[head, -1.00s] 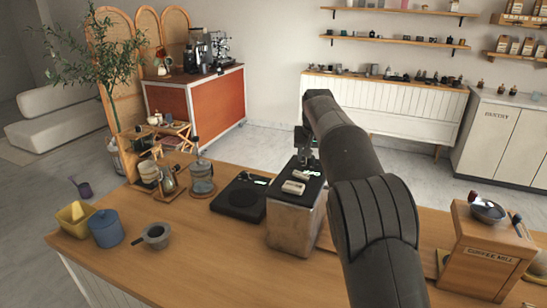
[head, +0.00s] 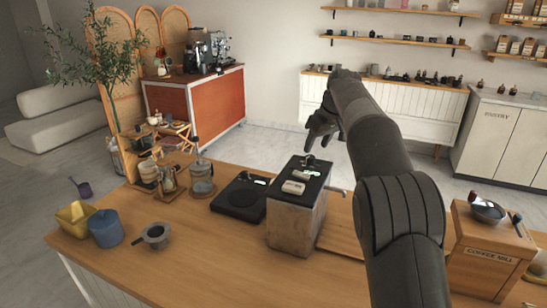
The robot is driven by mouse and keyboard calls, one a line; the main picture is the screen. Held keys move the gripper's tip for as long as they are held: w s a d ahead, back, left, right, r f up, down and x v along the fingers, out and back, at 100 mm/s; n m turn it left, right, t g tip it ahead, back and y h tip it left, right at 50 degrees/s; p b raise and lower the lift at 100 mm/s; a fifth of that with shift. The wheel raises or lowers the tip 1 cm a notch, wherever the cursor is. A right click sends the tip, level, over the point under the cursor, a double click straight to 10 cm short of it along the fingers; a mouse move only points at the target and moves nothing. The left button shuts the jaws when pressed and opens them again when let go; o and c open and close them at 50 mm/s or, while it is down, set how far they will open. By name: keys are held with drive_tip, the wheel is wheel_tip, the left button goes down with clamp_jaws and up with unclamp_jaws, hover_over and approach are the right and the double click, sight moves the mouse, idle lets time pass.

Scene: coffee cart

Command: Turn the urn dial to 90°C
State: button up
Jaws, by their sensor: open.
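The urn (head: 296,222) looks to be the metal box with a black top on the wooden counter. A small spout or lever juts from its right side. Two pale pieces (head: 294,187) and a dark knob-like part (head: 310,160) show on its top. I cannot make out a dial or its markings, and the urn's far side is hidden. My gripper (head: 311,146) is open and empty, above and behind the urn's far edge. It appears apart from the urn, though the exact gap is hard to judge.
A black flat scale-like slab (head: 236,203) lies left of the urn. A glass press (head: 201,178), blue pot (head: 106,229) and strainer cup (head: 155,235) stand further left. The counter front is clear.

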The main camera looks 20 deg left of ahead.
drive_tip(key=v, duration=0.6)
drive_tip(key=s+a+f+n+h, duration=0.1)
drive_tip(key=n, duration=0.1)
drive_tip(key=s+a+f+n, duration=0.1)
drive_tip(key=a+f+n, duration=0.1)
drive_tip(key=s+a+f+n+h, duration=0.1)
drive_tip(key=a+n, duration=0.1)
drive_tip(key=shift+f+h, duration=0.15)
drive_tip(key=shift+h, duration=0.15)
drive_tip(key=s+a+f+n+h, duration=0.1)
drive_tip(key=a+n, duration=0.1)
drive_tip(key=n, duration=0.1)
drive_tip(key=s+a+f+n+h, duration=0.1)
drive_tip(key=n, duration=0.2)
drive_tip(key=s+a+f+n+h, duration=0.1)
drive_tip(key=s+a+n, duration=0.1)
drive_tip(key=n, duration=0.1)
drive_tip(key=shift+a+t, duration=0.3)
drive_tip(key=shift+a, duration=0.05)
drive_tip(key=shift+s+a+f+n+t+h, duration=0.2)
drive_tip(key=shift+s+a+n, duration=0.15)
drive_tip(key=shift+n, duration=0.4)
drive_tip(key=shift+s+a+f+n+t+h, duration=0.1)
drive_tip(key=shift+s+a+n+h, duration=0.15)
drive_tip(key=shift+a+n, duration=0.35)
drive_tip(key=shift+d+r, duration=0.1)
drive_tip(key=shift+d, duration=0.1)
